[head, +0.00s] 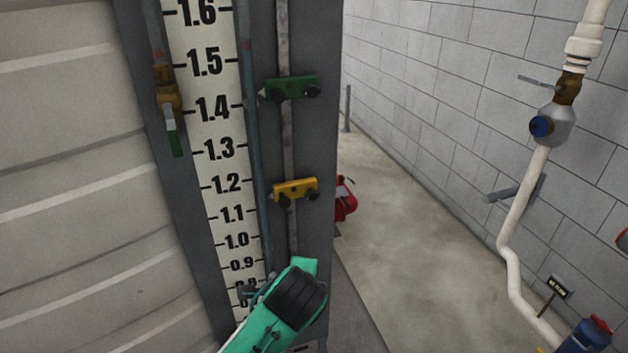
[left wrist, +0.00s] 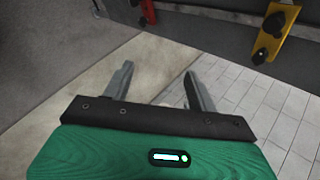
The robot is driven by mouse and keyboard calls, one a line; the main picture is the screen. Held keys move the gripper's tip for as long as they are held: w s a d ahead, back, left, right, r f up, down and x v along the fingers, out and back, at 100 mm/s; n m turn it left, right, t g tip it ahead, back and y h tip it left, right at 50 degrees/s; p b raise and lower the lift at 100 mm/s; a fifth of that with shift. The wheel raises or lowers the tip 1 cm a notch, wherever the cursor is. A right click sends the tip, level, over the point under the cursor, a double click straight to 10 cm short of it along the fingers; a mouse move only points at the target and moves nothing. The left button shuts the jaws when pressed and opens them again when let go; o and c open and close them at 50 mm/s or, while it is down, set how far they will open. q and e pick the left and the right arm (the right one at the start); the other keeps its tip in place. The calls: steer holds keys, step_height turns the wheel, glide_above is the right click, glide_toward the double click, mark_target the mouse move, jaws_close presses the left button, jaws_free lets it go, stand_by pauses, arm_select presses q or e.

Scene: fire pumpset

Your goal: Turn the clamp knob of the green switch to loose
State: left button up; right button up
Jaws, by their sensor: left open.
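The green switch (head: 292,88) sits on a thin vertical rod on the grey post, near the 1.5 mark of the scale. Small dark knobs show on its front; whether the clamp knob is tight or loose cannot be told. My left gripper (head: 250,292) is low on the post, well below the green switch, beside the scale's lower numbers. In the left wrist view its two fingers (left wrist: 160,88) are apart with nothing between them. A dark fitting with a red part (left wrist: 148,10) is at that view's top edge; I cannot tell if it is the green switch. My right gripper is not in view.
A yellow switch (head: 295,188) sits on the same rod, between the green switch and my left gripper; it also shows in the left wrist view (left wrist: 279,32). A brass valve (head: 167,90) is left of the scale (head: 212,115). Open floor (head: 400,220) lies right of the post.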

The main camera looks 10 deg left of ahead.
arm_select(q)
steer(key=w+d+r+m+t+y, duration=0.1)
steer(key=w+d+r+m+t, duration=0.2)
steer(key=r, duration=0.4)
steer(key=w+r+m+t+y, duration=0.1)
steer(key=w+r+m+y, duration=0.1)
steer(key=w+r+m, duration=0.45)
steer(key=m+t+y, duration=0.3)
steer(key=y, duration=0.2)
glide_toward(313, 92)
steer(key=p+x, duration=0.2)
steer(key=x, duration=0.2)
steer(key=p+x, duration=0.3)
steer(key=x, duration=0.1)
steer(key=shift+a+r+p, duration=0.1)
steer(key=shift+r+p, duration=0.1)
steer(key=shift+p, duration=0.15)
steer(key=shift+w+a+f, duration=0.15)
steer(key=shift+w+a, duration=0.2)
steer(key=shift+w, duration=0.2)
steer(key=c, duration=1)
